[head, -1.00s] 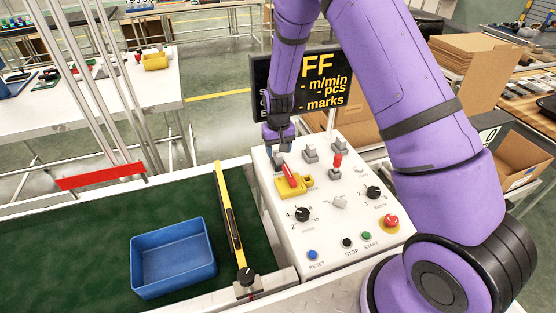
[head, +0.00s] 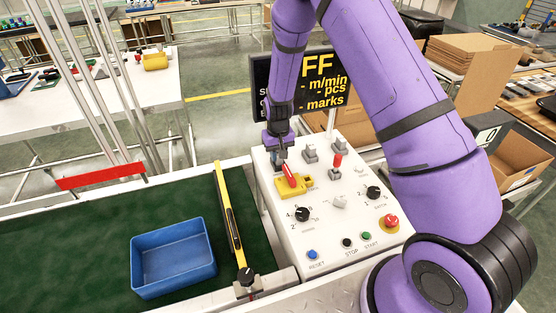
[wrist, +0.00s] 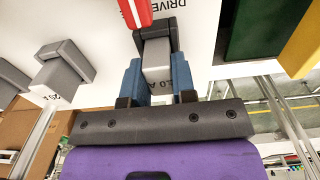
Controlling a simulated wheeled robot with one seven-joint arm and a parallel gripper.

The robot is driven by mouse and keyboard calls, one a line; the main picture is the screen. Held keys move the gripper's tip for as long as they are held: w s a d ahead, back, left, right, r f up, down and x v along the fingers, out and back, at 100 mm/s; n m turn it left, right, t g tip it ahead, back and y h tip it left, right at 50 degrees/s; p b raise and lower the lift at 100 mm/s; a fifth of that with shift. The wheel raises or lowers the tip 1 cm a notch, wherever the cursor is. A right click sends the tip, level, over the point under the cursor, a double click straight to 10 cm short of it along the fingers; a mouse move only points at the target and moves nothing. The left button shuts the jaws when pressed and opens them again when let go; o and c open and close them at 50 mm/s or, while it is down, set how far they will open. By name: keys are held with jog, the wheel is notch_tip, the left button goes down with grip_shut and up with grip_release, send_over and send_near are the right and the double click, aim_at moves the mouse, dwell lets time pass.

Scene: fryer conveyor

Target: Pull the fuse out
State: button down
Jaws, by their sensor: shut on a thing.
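My gripper (wrist: 158,80) is shut on a light grey block, the fuse (wrist: 157,66), with a blue finger on each side of it. A dark grey holder (wrist: 150,32) is right beside the fuse; I cannot tell whether the fuse is still seated. In the head view my gripper (head: 279,153) is at the upper left of the white control panel (head: 330,225) and mostly hides the fuse. A red lever (head: 289,175) on a yellow base (head: 294,187) is just below it, tilted.
Two similar grey units (head: 310,154) stand to the right, with an upright red lever (head: 337,160) below. Knobs and buttons, including a red stop button (head: 390,222), fill the panel's front. A blue bin (head: 173,257) sits on the green conveyor (head: 90,250). A black display (head: 318,85) stands behind.

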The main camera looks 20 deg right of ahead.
jog(key=shift+r, duration=1.2)
dwell(1.0)
jog(key=shift+r, duration=1.35)
jog(key=shift+r, duration=1.45)
